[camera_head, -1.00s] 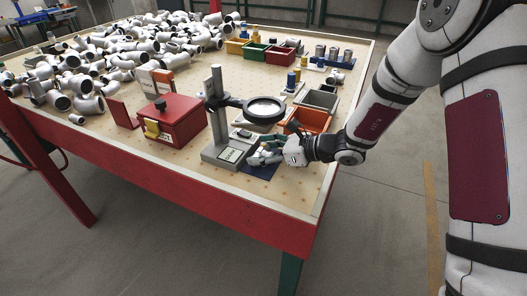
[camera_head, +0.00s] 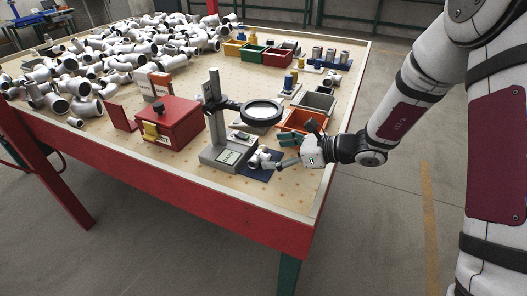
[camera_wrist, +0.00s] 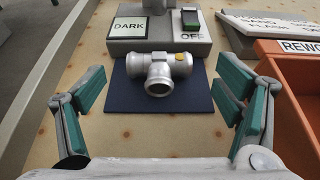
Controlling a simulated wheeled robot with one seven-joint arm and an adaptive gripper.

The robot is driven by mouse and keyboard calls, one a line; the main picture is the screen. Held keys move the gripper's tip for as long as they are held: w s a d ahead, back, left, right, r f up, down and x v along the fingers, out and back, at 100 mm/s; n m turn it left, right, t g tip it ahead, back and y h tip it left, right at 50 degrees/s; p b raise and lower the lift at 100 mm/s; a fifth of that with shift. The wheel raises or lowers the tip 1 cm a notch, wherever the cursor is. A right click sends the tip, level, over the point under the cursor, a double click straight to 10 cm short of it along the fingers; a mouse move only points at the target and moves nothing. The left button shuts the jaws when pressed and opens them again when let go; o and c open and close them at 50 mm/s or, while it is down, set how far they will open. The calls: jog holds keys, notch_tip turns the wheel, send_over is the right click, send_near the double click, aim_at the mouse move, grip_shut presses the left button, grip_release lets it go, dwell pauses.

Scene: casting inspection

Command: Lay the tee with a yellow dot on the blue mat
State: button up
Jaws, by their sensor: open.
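The silver tee (camera_wrist: 159,72) with a yellow dot (camera_wrist: 180,57) on its right arm lies on the dark blue mat (camera_wrist: 130,110) in the wrist view. In the head view the tee (camera_head: 262,158) also shows on the mat (camera_head: 259,174), close to the stand's base. My gripper (camera_wrist: 160,112) is open and empty, its green-padded fingers spread wide to either side of the mat, back from the tee. In the head view my gripper (camera_head: 285,152) is just right of the tee and apart from it.
A grey stand with a ring magnifier (camera_head: 262,112) rises behind the mat; its base has a DARK display (camera_wrist: 130,27) and a switch (camera_wrist: 190,19). An orange REWORK bin (camera_wrist: 292,85) is close on the right. A red box (camera_head: 172,123) stands left. Many pipe fittings cover the far left.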

jog(key=v, duration=0.7)
jog(key=shift+a+p, duration=0.1)
jog(key=shift+p, duration=0.25)
jog(key=s+r+n+g+h, duration=0.25)
jog(key=s+r+n, duration=0.4)
jog(key=s, duration=0.35)
jog(key=s+r+n+g+h, duration=0.1)
jog(key=s+r+n+g, duration=0.2)
jog(key=s+r+n, duration=0.5)
jog(key=s+d+n+t+h, duration=0.2)
jog(key=s+d+n+h, duration=0.5)
jog(key=s+d, duration=0.7)
jog(key=s+h, duration=0.2)
jog(key=s, duration=0.1)
jog(key=shift+f, duration=0.2)
jog(key=shift+s+n+t, duration=0.1)
jog(key=shift+n+t, duration=0.15)
notch_tip(320, 180, up, 15)
jog(key=t+p, duration=0.2)
jog(key=p, duration=1.1)
jog(key=shift+f+t, duration=0.2)
jog(key=shift+t, duration=0.1)
